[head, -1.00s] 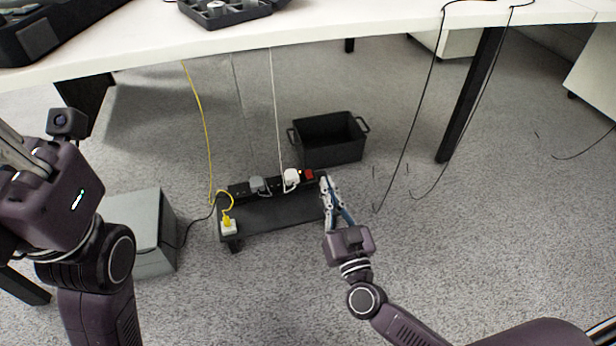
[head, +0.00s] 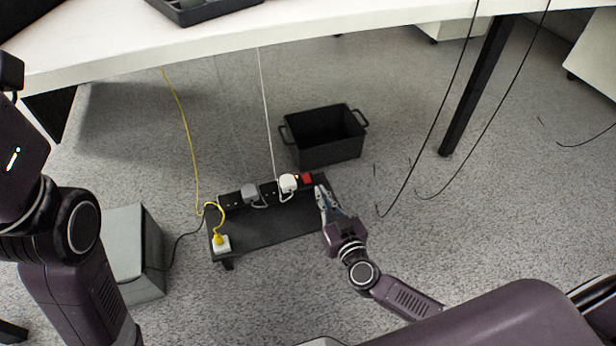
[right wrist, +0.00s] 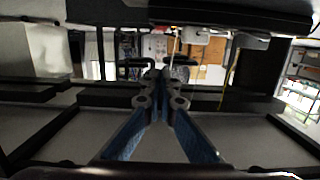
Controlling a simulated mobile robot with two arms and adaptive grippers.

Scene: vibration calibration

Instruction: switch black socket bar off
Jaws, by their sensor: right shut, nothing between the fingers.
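The black socket bar (head: 268,191) lies along the back of a low black platform (head: 262,229) on the floor. A red switch (head: 307,178) is at its right end; its on or off position is too small to tell. A white plug (head: 288,183) and a grey plug (head: 250,194) sit in the bar. My right gripper (head: 320,192) is shut and empty, with its tips near the bar's right end, just in front and to the right of the switch; I cannot tell whether they touch. Its closed fingers (right wrist: 163,80) also show in the right wrist view. My left gripper's fingers are out of view.
A black bin (head: 323,140) stands behind the platform. A grey box (head: 138,255) is at its left. A yellow cable (head: 190,140) and a white cable (head: 265,110) hang from the white table (head: 200,45). Black cables (head: 440,115) hang at the right near a table leg (head: 478,85).

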